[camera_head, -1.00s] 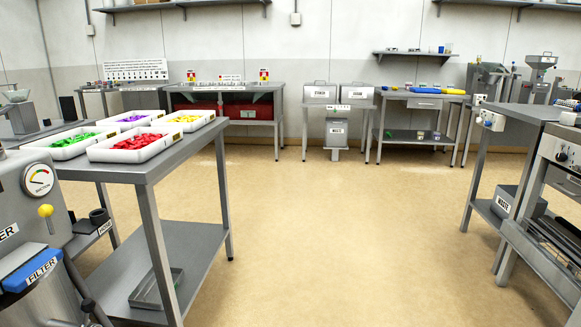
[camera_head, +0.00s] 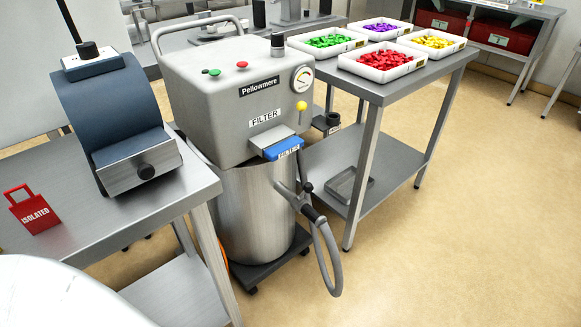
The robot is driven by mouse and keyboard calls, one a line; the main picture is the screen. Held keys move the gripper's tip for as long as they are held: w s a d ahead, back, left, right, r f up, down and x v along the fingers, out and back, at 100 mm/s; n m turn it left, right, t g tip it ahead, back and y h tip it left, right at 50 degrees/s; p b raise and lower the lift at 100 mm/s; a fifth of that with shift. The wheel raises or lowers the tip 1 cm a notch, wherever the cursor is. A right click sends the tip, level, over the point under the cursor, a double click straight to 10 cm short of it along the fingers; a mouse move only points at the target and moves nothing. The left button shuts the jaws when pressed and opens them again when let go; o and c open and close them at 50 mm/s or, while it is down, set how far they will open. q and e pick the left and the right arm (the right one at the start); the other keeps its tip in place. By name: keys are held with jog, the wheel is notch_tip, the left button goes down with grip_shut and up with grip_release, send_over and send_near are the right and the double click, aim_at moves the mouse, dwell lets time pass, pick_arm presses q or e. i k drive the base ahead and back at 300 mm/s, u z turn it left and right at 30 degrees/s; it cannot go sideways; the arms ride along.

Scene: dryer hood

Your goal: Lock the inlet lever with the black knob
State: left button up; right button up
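A grey dust extractor (camera_head: 222,85) marked Pellowmere stands on a steel drum (camera_head: 250,215) in the middle of the view. A small black knob (camera_head: 306,187) shows at the drum's right side, close to where the grey hose (camera_head: 328,262) joins. It looks like the inlet lever's knob, but its position, locked or not, is too small to tell. Higher up are a yellow-knobbed lever (camera_head: 301,106) and a blue filter handle (camera_head: 284,148). Neither of my grippers is in view.
A table (camera_head: 190,187) at left holds a blue-grey drum machine (camera_head: 112,110) and a red ISOLATED tag (camera_head: 33,209). A steel table (camera_head: 372,92) at right carries trays of coloured pieces. The floor (camera_head: 450,250) at lower right is clear.

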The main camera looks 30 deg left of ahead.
aim_at(307, 187)
jog(key=u, duration=0.85)
jog(key=k, duration=1.3)
jog(key=z, duration=0.95)
jog(key=i, duration=1.3)
jog(key=u, duration=0.3)
